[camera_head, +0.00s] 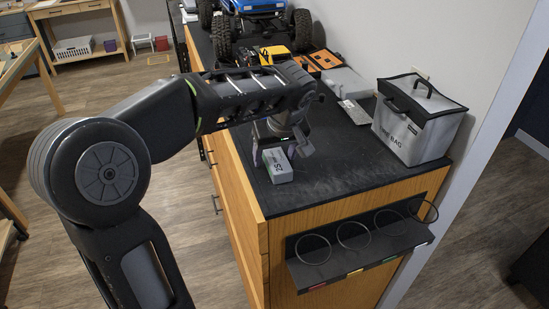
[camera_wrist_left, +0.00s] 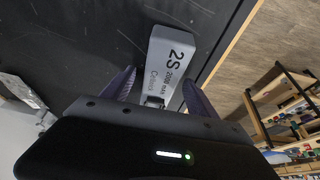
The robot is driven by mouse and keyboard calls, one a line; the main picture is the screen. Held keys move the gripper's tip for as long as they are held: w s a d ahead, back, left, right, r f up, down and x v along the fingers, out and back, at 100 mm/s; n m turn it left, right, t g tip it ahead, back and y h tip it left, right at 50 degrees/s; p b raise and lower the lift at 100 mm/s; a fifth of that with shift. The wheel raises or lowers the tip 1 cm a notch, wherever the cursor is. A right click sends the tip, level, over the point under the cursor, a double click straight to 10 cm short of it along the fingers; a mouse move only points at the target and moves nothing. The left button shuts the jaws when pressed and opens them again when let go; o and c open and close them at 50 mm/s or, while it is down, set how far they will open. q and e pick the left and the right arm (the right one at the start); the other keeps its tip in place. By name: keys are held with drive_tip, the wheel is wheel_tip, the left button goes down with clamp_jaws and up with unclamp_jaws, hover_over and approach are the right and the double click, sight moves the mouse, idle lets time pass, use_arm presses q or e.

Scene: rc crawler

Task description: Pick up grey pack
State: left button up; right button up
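The grey pack (camera_head: 277,165) is a light grey box with dark "2S" print, lying on the black counter top (camera_head: 330,180) near its front left edge. My left gripper (camera_head: 279,149) reaches down over it from above. In the left wrist view the pack (camera_wrist_left: 171,55) lies between the two purple-grey fingers (camera_wrist_left: 158,92), its near end reaching in between them. The fingers are spread, with a gap showing on at least the left side. The pack appears to rest on the counter. My right gripper is not in view.
A grey bag (camera_head: 416,122) stands at the counter's right. A blue crawler (camera_head: 255,10), an orange case (camera_head: 322,60) and a light grey box (camera_head: 346,84) are at the back. Ring holders (camera_head: 354,236) project from the counter's end. The counter's middle is clear.

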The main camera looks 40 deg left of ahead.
use_arm(q)
clamp_jaws()
idle(0.5)
